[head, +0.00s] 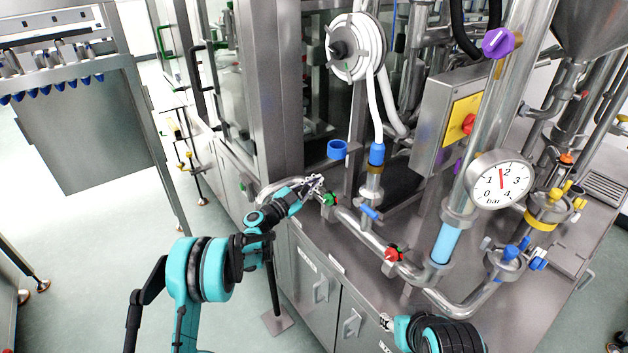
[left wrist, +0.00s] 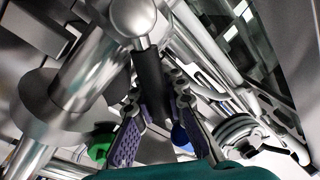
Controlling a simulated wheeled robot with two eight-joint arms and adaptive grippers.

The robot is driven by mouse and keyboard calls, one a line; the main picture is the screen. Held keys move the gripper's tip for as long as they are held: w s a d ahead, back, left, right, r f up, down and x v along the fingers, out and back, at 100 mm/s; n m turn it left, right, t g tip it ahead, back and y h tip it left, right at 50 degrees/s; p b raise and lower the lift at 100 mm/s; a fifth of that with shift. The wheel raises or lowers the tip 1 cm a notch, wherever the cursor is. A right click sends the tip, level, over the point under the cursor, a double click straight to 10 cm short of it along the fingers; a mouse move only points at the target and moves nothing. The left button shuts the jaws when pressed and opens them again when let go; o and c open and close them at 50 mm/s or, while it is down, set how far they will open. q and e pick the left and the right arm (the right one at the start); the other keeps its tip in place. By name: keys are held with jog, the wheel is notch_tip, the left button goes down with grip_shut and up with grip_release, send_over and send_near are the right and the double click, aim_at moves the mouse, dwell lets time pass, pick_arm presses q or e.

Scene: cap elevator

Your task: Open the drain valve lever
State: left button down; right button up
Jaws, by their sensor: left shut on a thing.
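My left gripper (head: 315,184) reaches the pipework at the front edge of the steel machine, just above a green valve knob (head: 330,199). In the left wrist view, a lever with a black grip (left wrist: 150,85) and a rounded metal head runs down between the two purple-padded fingers of the left gripper (left wrist: 165,130). The gripper is shut on this lever, which I take to be the drain valve lever. The gripper mostly hides the lever in the head view.
A steel pipe (head: 358,231) runs right from the gripper, with a red valve knob (head: 393,254) on it. A blue handle (head: 369,212) and a pressure gauge (head: 500,180) stand further right. Cabinet doors lie below. Open floor (head: 120,225) is at the left.

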pick_arm(q)
jog(key=shift+s+f, duration=0.1)
dwell(0.4)
jog(key=c, duration=1.6)
grip_release()
jog(key=v, duration=1.2)
jog(key=shift+c, duration=0.4)
